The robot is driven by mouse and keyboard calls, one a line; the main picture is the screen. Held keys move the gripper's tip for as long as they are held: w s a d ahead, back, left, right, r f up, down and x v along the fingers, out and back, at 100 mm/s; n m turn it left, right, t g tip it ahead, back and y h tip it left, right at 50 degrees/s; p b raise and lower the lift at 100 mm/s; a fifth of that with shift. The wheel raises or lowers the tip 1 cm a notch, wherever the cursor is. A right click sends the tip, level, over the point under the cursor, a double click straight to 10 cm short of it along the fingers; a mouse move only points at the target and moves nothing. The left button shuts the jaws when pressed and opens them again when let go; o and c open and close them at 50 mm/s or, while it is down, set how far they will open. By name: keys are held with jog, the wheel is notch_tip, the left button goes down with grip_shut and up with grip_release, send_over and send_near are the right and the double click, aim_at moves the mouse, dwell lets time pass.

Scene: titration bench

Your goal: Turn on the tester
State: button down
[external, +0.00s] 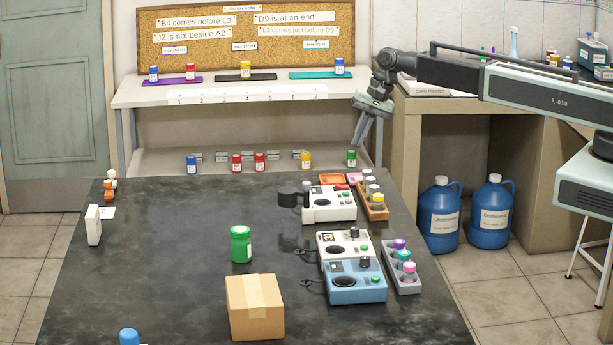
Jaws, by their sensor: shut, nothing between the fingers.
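Three box-shaped devices with round dark parts and green buttons stand on the right half of the dark bench. One is white at the back (318,214), one is white in the middle (326,250), and one is blue in front (350,292). I cannot tell by label which is the tester. The back one has a dark part sticking out at its left. No lit display is clear on any of them. My gripper (359,143) is shut and empty, pointing down, high above and beyond the back device, in front of the rear shelf. It touches none of the devices.
A wooden rack (375,210) and a grey rack (409,283) of capped vials stand right of the devices. A green jar (241,244) and a cardboard box (255,308) stand left of them. The bench's left middle is clear. Several coloured bottles stand on the rear shelves (140,97).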

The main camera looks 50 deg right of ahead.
aim_at(339, 186)
jog(key=b+x, duration=1)
jog(key=x, duration=0.2)
jog(key=shift+f, duration=0.25)
jog(key=shift+r, duration=0.1)
jog(key=shift+w+a+g+h, duration=0.15)
jog(key=shift+w+g+h, duration=0.05)
jog(key=shift+g+h, duration=0.1)
jog(key=shift+a+g+h, duration=0.15)
jog(key=shift+g+h, duration=0.15)
jog(key=shift+w+a+g+h, duration=0.1)
jog(key=shift+g+h, duration=0.3)
jog(key=shift+f+g+h, duration=0.25)
jog(key=shift+g+h, duration=0.05)
jog(key=shift+s, duration=0.25)
